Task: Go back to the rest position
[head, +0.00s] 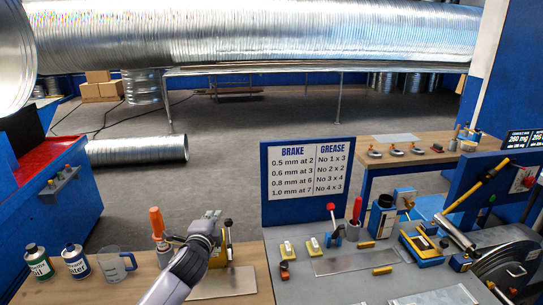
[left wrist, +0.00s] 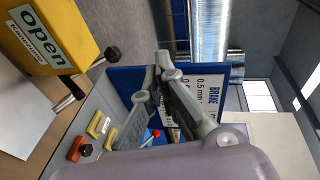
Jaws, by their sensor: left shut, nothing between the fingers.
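My left arm comes in from the bottom in the head view. Its gripper (head: 212,217) is over the left bench, in front of a small yellow device (head: 238,250) with a black knob, and partly covers it. In the left wrist view the fingers (left wrist: 163,62) come together and are shut with nothing between them. The yellow device (left wrist: 48,35) shows there at the upper left with an "open" label, apart from the fingers. My right gripper is in neither view.
A blue sign board (head: 308,182) stands right of my gripper. An orange-handled tool (head: 156,222), a jug (head: 115,265) and two bottles (head: 75,261) stand to its left. The grey bench (head: 335,288) at right holds many small tools. Open floor (head: 225,140) lies behind.

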